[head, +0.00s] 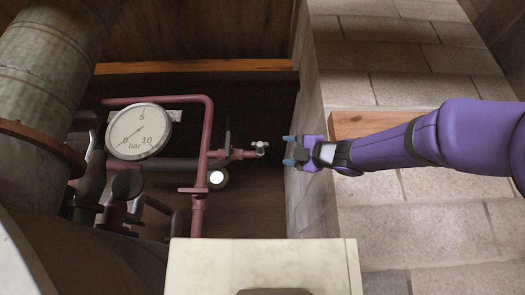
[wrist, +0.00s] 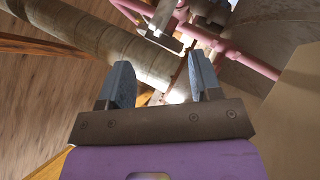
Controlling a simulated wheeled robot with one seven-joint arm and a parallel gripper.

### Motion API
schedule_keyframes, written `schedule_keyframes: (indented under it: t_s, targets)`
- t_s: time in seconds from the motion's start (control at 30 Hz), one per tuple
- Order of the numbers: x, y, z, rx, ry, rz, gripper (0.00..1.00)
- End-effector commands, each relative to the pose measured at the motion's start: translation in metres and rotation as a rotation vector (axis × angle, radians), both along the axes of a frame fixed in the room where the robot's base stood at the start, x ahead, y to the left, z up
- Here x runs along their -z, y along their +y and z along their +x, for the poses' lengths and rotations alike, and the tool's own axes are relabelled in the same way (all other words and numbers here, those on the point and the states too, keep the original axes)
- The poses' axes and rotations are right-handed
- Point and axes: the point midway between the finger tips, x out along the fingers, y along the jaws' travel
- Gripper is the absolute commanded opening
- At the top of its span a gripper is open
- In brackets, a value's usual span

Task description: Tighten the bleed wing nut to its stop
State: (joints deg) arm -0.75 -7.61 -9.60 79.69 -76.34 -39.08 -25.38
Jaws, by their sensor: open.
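The small pale metal wing nut (head: 261,148) sits at the end of a short pink side pipe (head: 235,154) in the head view. My gripper (head: 288,150) is just right of it, with its two blue-grey fingers pointing left at the nut. A gap shows between the fingertips and the nut. The fingers are apart with nothing between them. In the wrist view my gripper (wrist: 160,68) is open, and a pale metal piece (wrist: 163,39), likely the wing nut, lies ahead of the fingertips. Its exact turn angle is too small to read.
A round pressure gauge (head: 139,132) and pink pipework (head: 208,125) stand left of the nut. A brick wall (head: 400,90) runs along the right, close to my arm. A cream box (head: 262,262) is below. A large grey duct (head: 45,60) fills the upper left.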

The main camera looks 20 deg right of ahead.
Motion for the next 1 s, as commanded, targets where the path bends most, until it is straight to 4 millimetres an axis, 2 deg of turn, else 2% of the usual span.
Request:
schedule_keyframes:
  t_s: [0.17,0.6,0.8,1.0]
  targets:
    - [-0.007,0.01,0.015,-0.002,0.0,-0.002,0.58]
    - [-0.034,0.044,0.07,-0.002,0.001,0.001,0.58]
    - [-0.04,0.051,0.08,-0.001,0.001,0.002,0.58]
    - [-0.041,0.052,0.082,-0.001,0.002,0.004,0.58]
